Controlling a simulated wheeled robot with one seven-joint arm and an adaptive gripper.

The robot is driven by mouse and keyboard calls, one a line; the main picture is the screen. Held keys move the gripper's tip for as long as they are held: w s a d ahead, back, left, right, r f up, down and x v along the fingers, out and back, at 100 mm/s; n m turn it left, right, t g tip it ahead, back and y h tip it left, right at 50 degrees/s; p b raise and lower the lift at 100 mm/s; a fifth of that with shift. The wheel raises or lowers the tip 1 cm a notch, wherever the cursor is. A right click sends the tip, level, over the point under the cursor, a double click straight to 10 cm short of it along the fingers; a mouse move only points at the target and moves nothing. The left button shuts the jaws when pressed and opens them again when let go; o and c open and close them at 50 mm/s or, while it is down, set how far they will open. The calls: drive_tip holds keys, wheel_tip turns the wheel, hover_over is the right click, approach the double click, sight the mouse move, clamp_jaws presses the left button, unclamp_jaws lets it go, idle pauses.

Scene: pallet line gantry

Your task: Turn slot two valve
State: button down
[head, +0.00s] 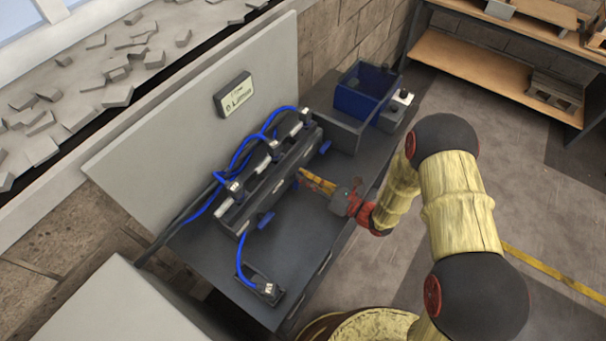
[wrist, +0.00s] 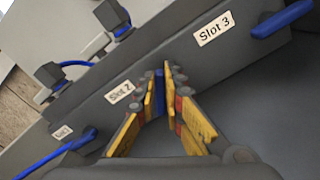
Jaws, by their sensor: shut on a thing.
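The slot two valve handle (wrist: 159,82) is blue and sits on the grey rack front, just right of the "Slot 2" label (wrist: 120,92). My gripper (wrist: 161,85) has its yellow fingers closed on it, one on each side. The visible part of the handle stands upright in the wrist view, at an angle to the neighbouring handles; the fingers hide some of it. In the head view my gripper (head: 299,176) reaches the middle of the rack (head: 262,188) from the right, and the held handle cannot be made out there.
The slot 3 handle (wrist: 282,20) and the slot 1 handle (wrist: 82,139) lie roughly along the rack, either side of my gripper. Blue cables (head: 238,157) loop behind the rack. A loose connector block (head: 262,287) lies on the dark bench (head: 300,232). A blue bin (head: 362,90) stands beyond.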

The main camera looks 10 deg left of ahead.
drive_tip(key=m+p, duration=0.1)
drive_tip(key=m, duration=0.1)
drive_tip(key=m+p, duration=0.2)
drive_tip(key=m, duration=0.1)
drive_tip(key=shift+w+d+f+m, duration=0.15)
drive_tip(key=shift+w+f+m, duration=0.1)
drive_tip(key=shift+w+m, duration=0.05)
drive_tip(key=m+p, duration=0.1)
drive_tip(key=m, duration=0.2)
drive_tip(key=f+m+p, duration=0.1)
drive_tip(key=m, duration=0.1)
drive_tip(key=shift+w+m+p, duration=0.15)
drive_tip(key=shift+m+p, duration=0.15)
drive_tip(key=shift+m, duration=0.1)
drive_tip(key=shift+d+f, duration=0.1)
drive_tip(key=c, duration=1.9)
unclamp_jaws()
drive_tip(key=v, duration=1.2)
